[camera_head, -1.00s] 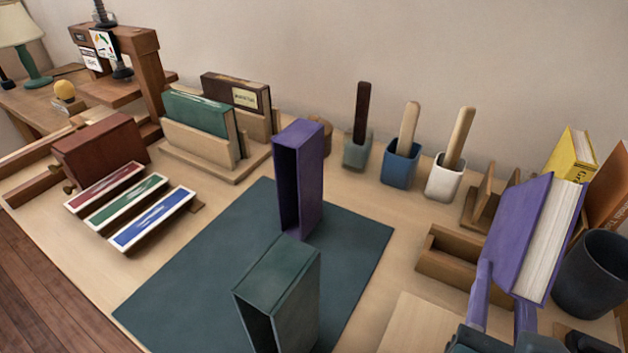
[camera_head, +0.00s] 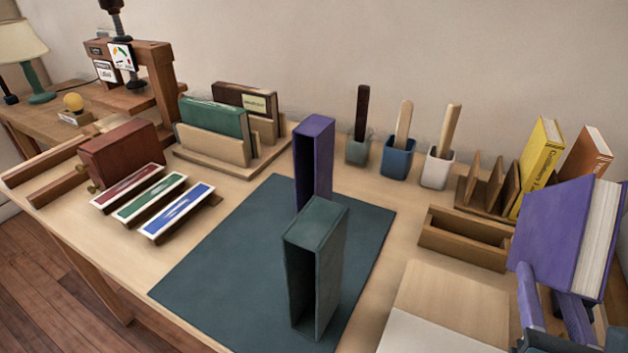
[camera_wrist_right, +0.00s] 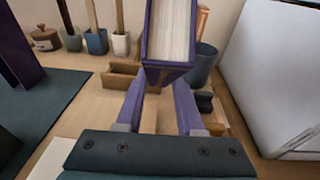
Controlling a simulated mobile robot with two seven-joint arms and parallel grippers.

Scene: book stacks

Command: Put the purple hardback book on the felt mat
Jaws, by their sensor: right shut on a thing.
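The purple hardback book (camera_head: 555,230) is in the air at the right of the head view, tilted, its pale page edges facing right. My right gripper (camera_head: 550,285) is shut on its lower end; the wrist view also shows the book (camera_wrist_right: 168,40) between the two purple fingers (camera_wrist_right: 157,90). The dark green felt mat (camera_head: 225,270) lies flat on the table, to the left of the gripper. A purple slipcase (camera_head: 316,150) and a dark green slipcase (camera_head: 325,260) stand upright on it, each with an open side. My left gripper is not in view.
An empty wooden trough (camera_head: 465,238) and a slotted rack (camera_head: 490,185) with a yellow book (camera_head: 540,165) are near the held book. Several tool cups, such as a blue one (camera_head: 397,158), line the wall. A pale board (camera_head: 450,300) lies right of the mat.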

